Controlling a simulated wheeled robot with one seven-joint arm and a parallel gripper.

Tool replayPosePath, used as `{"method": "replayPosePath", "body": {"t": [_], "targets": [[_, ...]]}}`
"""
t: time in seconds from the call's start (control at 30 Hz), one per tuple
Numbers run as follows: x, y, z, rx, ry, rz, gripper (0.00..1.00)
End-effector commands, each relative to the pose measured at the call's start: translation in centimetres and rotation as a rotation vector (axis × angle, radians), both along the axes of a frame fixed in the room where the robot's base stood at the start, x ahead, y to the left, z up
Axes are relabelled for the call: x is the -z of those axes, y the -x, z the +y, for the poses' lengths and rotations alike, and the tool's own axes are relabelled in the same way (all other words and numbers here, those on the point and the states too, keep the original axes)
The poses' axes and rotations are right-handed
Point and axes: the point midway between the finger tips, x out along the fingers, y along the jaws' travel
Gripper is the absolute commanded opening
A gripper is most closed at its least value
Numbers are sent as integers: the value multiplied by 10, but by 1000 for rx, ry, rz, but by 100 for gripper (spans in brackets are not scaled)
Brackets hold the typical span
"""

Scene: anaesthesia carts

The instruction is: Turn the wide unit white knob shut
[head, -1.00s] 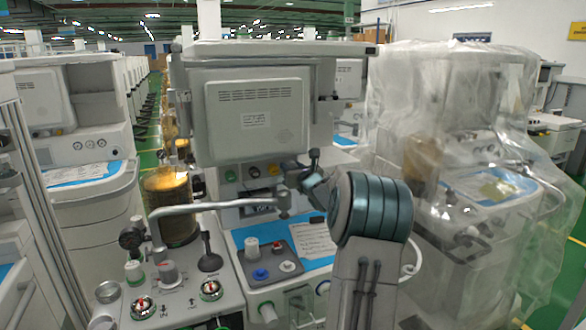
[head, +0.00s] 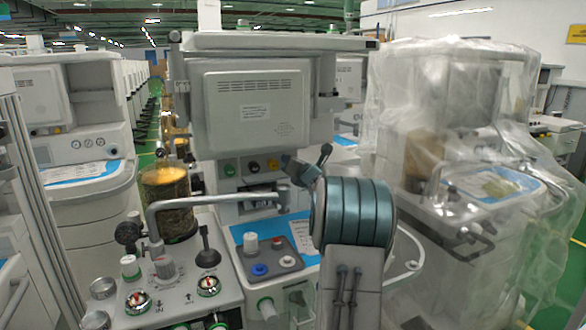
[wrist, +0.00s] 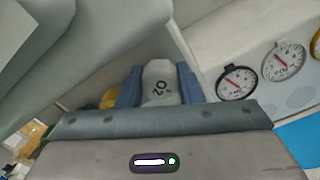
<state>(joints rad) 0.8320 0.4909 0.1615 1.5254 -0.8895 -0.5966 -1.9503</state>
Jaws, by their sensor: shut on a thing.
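In the wrist view, a pale grey-white knob (wrist: 159,72) marked "O2" sits between the two blue fingers of my gripper (wrist: 160,84). The fingers press its left and right sides, and my gripper is shut on it. The knob's lower part is hidden by the gripper body. In the head view my arm's teal joint stands in front of the central unit (head: 255,112). The fingers and the held knob cannot be made out there.
In the wrist view, a yellow knob (wrist: 109,98) is just left of the fingers and a dial gauge (wrist: 237,83) is close on the right. In the head view, a bent grey pipe (head: 215,200) crosses before the central unit. A plastic-wrapped unit (head: 450,150) stands right.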

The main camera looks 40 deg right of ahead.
Motion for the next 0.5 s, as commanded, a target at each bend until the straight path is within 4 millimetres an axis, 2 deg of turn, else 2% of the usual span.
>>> {"method": "replayPosePath", "body": {"t": [0.5], "targets": [[1, 0, 0, 1, -479, -113, 10]]}}
